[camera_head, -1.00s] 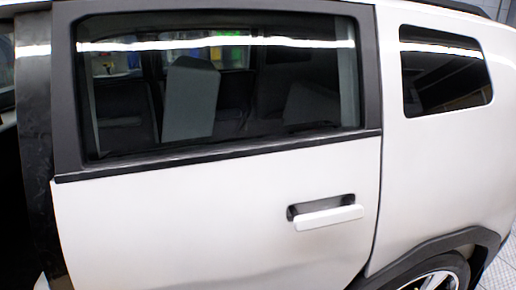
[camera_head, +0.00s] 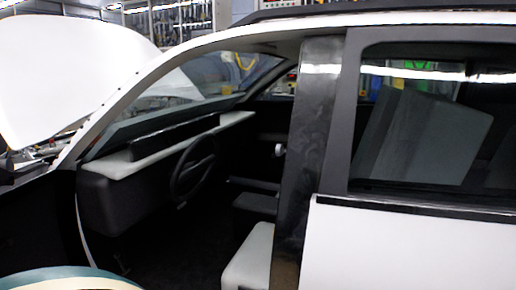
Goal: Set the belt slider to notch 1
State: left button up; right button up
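The belt slider cannot be made out in the head view. The tall dark pillar (camera_head: 308,150) of the car stands between the front door opening and the rear door; no slider, notch or belt shows clearly on the side facing me. A small light-grey part (camera_head: 280,150) shows just left of the pillar, inside the cabin; I cannot tell what it is. Neither of my grippers is in view.
The front doorway is open, showing a steering wheel (camera_head: 193,167), dashboard (camera_head: 150,150) and light seat (camera_head: 251,258). The raised white hood (camera_head: 70,75) is at left. The shut rear door (camera_head: 410,250) is at right. A rounded pale and teal object (camera_head: 60,278) is at bottom left.

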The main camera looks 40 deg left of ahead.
aim_at(280, 150)
jog(key=j+u, duration=0.1)
jog(key=j, duration=0.55)
jog(key=i+j+u, duration=0.1)
jog(key=j, duration=0.6)
jog(key=j+u, duration=0.1)
jog(key=j, duration=0.55)
jog(key=i, duration=0.05)
